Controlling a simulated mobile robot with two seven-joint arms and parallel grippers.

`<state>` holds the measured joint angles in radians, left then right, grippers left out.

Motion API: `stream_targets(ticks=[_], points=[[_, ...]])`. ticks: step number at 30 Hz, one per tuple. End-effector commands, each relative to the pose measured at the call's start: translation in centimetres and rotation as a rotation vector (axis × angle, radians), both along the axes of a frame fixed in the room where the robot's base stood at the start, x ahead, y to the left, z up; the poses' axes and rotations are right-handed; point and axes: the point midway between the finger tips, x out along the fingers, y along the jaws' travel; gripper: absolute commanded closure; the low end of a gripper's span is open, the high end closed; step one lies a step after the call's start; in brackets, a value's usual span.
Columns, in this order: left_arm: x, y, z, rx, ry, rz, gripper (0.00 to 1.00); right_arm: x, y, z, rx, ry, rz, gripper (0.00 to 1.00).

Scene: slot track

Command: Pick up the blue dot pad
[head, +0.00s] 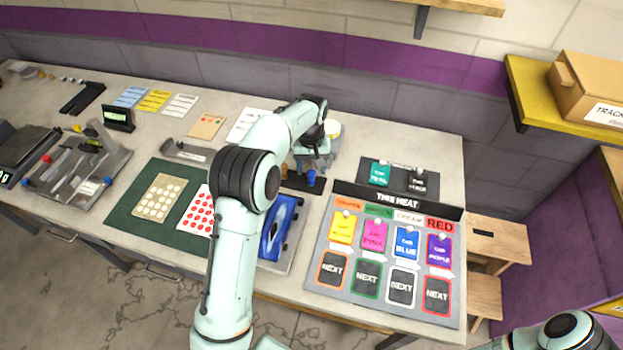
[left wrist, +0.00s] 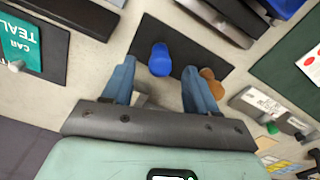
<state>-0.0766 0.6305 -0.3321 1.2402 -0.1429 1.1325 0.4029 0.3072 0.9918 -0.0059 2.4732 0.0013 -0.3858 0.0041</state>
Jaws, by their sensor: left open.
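The blue dot pad (head: 311,178) is a small, rounded blue piece on a dark strip (head: 303,185) in the middle of the bench. In the left wrist view the blue dot pad (left wrist: 160,60) shows between the finger lines, a little beyond the tips. My left gripper (head: 312,168) is open and empty, pointing down just above and behind it. Its two blue-grey fingers (left wrist: 159,68) straddle the pad in the wrist view; I cannot tell the exact height gap. My right gripper is out of view; only part of that arm shows at bottom right.
An orange-brown piece (left wrist: 211,83) stands on the same strip, close to one finger. A board with coloured cards (head: 318,270) lies to the right. A tray with a blue car picture (head: 292,240) lies in front. A green mat (head: 130,213) with dot sheets is at left.

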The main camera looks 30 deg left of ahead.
Motion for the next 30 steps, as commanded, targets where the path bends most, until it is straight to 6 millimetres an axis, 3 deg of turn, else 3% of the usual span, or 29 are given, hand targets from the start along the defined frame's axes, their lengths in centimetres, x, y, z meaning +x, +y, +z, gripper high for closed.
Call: stream_targets(ticks=[1,6,14,19,30], points=[[-0.2,-0.1,-1.1,0.000,0.006,0.000,0.42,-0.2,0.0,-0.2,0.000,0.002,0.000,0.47],[-0.1,-0.1,-2.9,0.000,0.002,0.000,0.42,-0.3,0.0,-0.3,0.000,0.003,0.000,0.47],[0.0,-0.1,-3.0,0.000,0.000,0.000,0.42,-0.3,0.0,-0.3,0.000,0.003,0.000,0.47],[-0.1,-0.1,-3.0,0.000,0.000,0.000,0.97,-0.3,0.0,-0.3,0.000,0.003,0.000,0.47],[0.0,-0.1,-2.4,0.000,-0.002,0.000,1.00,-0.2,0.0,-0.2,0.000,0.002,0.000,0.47]])
